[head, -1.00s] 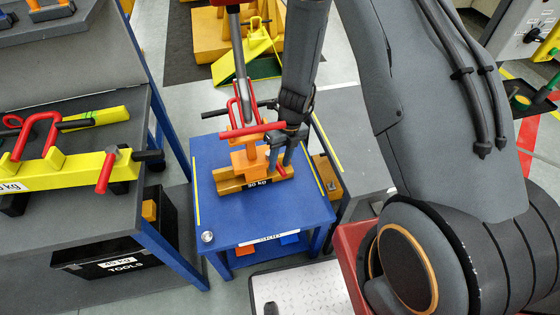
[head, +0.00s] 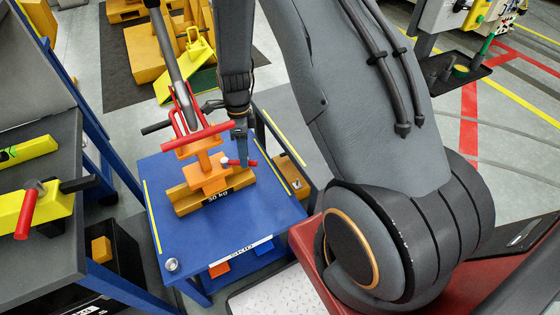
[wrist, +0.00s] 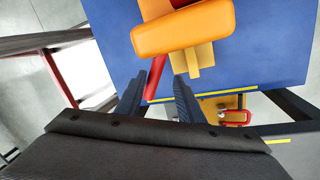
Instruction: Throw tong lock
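The orange tong (head: 207,165) stands on the blue skid table in the head view, over a yellow-brown block marked 30 kg (head: 190,197). A red crossbar (head: 198,138) tops it. A short red lever (head: 249,163), apparently the tong lock, sticks out on its right side. My gripper (head: 240,155) points down at this lever. In the wrist view the dark fingers (wrist: 167,75) are apart, and the red lever (wrist: 155,74) lies between them, close to the left finger. Whether a finger touches it cannot be told. A rounded orange part (wrist: 184,28) is just ahead.
The blue table (head: 265,207) has bare surface at its front and right. A grey pole (head: 175,70) rises from the tong. A grey bench with a yellow beam (head: 45,210) stands at left. A dark rail (head: 285,145) runs along the table's right side.

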